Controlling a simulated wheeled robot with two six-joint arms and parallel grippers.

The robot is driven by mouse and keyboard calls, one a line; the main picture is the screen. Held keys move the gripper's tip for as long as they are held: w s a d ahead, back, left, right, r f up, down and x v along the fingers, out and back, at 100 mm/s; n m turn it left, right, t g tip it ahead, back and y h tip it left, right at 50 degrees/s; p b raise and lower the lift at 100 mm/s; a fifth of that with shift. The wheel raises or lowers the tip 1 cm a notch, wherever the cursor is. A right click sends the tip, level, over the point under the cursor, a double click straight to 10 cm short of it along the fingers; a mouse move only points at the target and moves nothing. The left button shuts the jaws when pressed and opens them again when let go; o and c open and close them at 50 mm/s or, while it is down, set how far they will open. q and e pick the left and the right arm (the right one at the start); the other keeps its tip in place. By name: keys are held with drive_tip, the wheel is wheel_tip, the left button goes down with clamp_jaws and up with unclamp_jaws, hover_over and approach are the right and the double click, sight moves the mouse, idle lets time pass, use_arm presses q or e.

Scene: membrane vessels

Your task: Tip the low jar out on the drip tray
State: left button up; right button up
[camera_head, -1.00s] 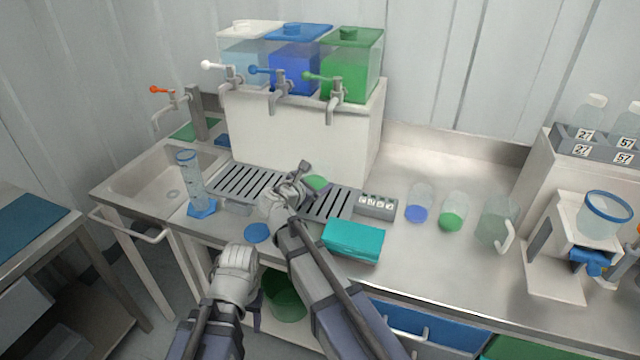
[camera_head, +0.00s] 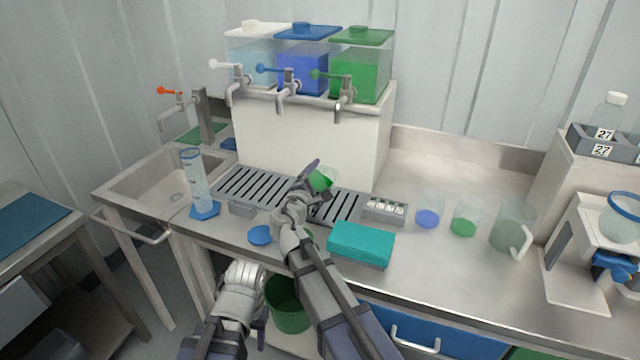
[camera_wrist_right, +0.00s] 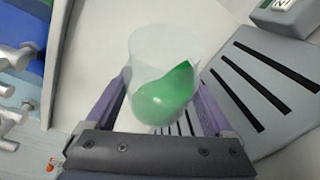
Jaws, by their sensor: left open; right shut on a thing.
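The low jar (camera_head: 325,179) is a clear, short vessel with green liquid in it. My right gripper (camera_head: 315,187) is shut around its sides and holds it above the drip tray (camera_head: 246,186), a grey slotted tray before the dispenser block. In the right wrist view the jar (camera_wrist_right: 163,75) sits between the two purple fingers, and its green liquid lies slanted to one side, so the jar looks tilted. No falling stream is visible. My left gripper (camera_head: 260,318) is low in front of the counter, empty, its fingers mostly hidden by its wrist.
White, blue and green dispensers with taps (camera_head: 343,84) stand behind the tray. A measuring cylinder (camera_head: 197,182) is at left, a teal block (camera_head: 361,243) and labelled grey block (camera_head: 385,208) at right. Beakers (camera_head: 465,218) and a jug (camera_head: 512,227) stand farther right. A green bin (camera_head: 288,303) is below.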

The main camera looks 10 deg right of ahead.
sight(324, 168)
drive_tip(key=shift+r+m+t, duration=0.5)
drive_tip(key=shift+r+m, duration=0.25)
drive_tip(key=shift+m, duration=0.45)
drive_tip(key=m, duration=0.1)
drive_tip(key=r+m+h+b, duration=0.1)
drive_tip(key=shift+s+d+r+m+t, duration=0.2)
drive_tip(key=shift+s+m+t, duration=0.1)
drive_tip(key=shift+t, duration=0.1)
drive_tip(key=m, duration=0.2)
drive_tip(key=r+h, duration=0.1)
drive_tip(key=shift+s+d+m+b, duration=0.2)
drive_tip(key=shift+s+m+b, duration=0.05)
drive_tip(key=shift+m+b, duration=0.15)
drive_tip(key=shift+s+d+r+m+h, duration=0.15)
drive_tip(key=shift+s+r+m+h, duration=0.2)
drive_tip(key=shift+m, duration=0.5)
drive_tip(key=shift+s+d+r+m+h, duration=0.15)
drive_tip(key=shift+r+m+h, duration=0.2)
drive_tip(key=shift+m+h, duration=0.35)
drive_tip(key=shift+m, duration=0.25)
drive_tip(key=shift+y, duration=0.25)
drive_tip(key=shift+w+a+f+n+y, duration=0.1)
drive_tip(key=shift+w+f+n+y, duration=0.1)
drive_tip(key=shift+n, duration=0.35)
drive_tip(key=shift+w+a+f+n+y, duration=0.1)
drive_tip(key=shift+n+y, duration=0.1)
drive_tip(key=shift+n, duration=0.35)
